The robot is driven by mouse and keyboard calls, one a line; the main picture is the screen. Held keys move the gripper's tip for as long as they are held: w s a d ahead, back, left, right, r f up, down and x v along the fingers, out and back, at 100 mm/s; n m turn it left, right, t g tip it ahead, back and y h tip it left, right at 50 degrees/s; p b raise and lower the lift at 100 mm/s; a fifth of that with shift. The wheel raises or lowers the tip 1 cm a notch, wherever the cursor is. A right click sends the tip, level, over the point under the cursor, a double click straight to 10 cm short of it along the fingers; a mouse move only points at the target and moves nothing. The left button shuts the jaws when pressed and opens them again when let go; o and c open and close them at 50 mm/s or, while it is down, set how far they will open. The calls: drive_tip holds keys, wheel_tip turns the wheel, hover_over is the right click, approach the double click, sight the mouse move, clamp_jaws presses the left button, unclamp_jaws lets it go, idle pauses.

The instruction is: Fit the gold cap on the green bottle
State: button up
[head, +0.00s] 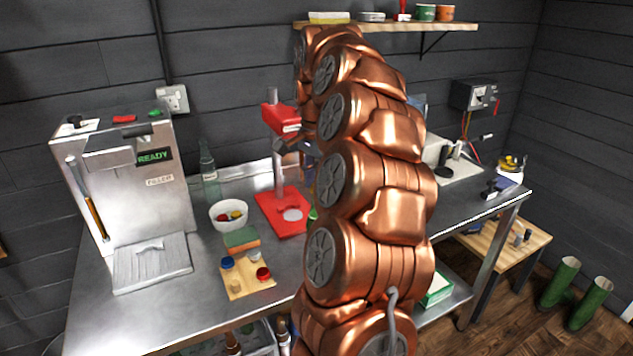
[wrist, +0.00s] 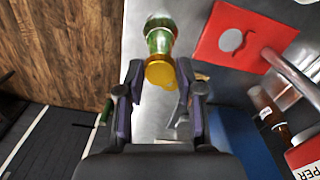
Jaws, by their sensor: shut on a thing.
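In the wrist view, my gripper (wrist: 160,80) is shut on the gold cap (wrist: 160,72), with one dark finger on each side of it. The green bottle (wrist: 160,38) is directly beyond the cap, and its neck end meets or overlaps the cap in the picture. I cannot tell whether the cap sits on the mouth or is just above it. In the head view, my copper arm hides the gripper and cap; only a green sliver (head: 313,214), perhaps the bottle, shows beside it.
A red press (head: 285,210) stands on the steel bench; its base (wrist: 235,35) is right of the bottle in the wrist view. A wooden cap holder (head: 248,286), a white bowl (head: 229,218) and a filler machine (head: 135,190) are to the left.

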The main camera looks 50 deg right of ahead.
drive_tip(key=o, duration=0.7)
drive_tip(key=shift+o, duration=0.6)
drive_tip(key=o, duration=0.5)
drive_tip(key=shift+r, duration=0.1)
drive_tip(key=shift+r+p, duration=0.9)
drive_tip(key=shift+r, duration=2.5)
